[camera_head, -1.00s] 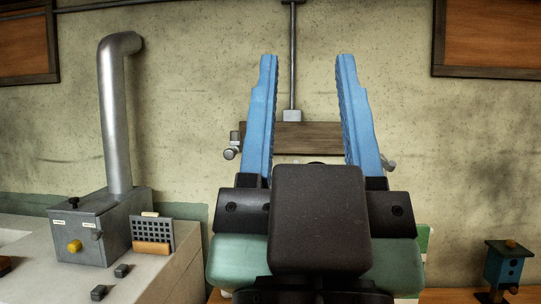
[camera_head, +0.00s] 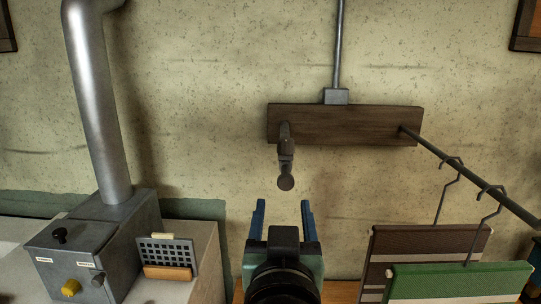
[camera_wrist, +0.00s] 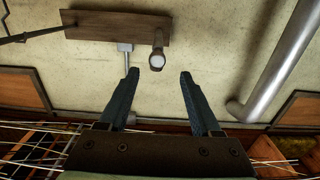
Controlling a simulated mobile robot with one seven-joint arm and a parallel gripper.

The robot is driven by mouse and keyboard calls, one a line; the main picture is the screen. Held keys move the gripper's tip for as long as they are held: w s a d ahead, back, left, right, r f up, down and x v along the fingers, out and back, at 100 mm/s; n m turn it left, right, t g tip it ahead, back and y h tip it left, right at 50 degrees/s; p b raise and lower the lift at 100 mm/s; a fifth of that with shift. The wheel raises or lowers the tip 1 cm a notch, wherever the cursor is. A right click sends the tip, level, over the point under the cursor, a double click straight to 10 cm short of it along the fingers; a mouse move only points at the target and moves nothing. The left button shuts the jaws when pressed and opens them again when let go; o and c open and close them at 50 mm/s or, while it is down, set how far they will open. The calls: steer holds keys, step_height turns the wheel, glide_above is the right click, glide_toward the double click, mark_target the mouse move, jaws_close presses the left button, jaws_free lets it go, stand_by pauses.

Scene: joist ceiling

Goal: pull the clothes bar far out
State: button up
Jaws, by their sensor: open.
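A dark wooden board (camera_head: 345,124) is fixed to the wall and carries two bars. A short grey bar with a round end (camera_head: 285,160) points toward me from its left side. A long dark bar (camera_head: 465,174) comes out from its right side, with hangers on it. I cannot tell which one the task calls the clothes bar. My gripper (camera_head: 282,205) is open and empty, just below the short bar's round end in the picture. In the wrist view, upside down, the round end (camera_wrist: 157,60) shows between and just beyond the fingertips (camera_wrist: 159,72), apart from them.
A brown cloth (camera_head: 425,250) and a green cloth (camera_head: 460,283) hang from the long bar, right of my gripper. A grey box (camera_head: 75,255) with a metal pipe (camera_head: 95,105) and a small rack (camera_head: 167,257) stand on the left counter. A thin conduit (camera_head: 339,45) runs up the wall.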

mark_target(286, 170)
steer(key=w+p, duration=0.1)
steer(key=w, duration=0.2)
steer(key=w+p, duration=0.2)
steer(key=w, duration=0.2)
steer(key=w+p, duration=0.1)
steer(key=w, duration=0.2)
steer(key=shift+w+d+r, duration=0.25)
steer(key=shift+w+f+p, duration=0.1)
steer(key=shift+w+p, duration=0.3)
steer(key=shift+w, duration=0.35)
jaws_close()
stand_by(0.5)
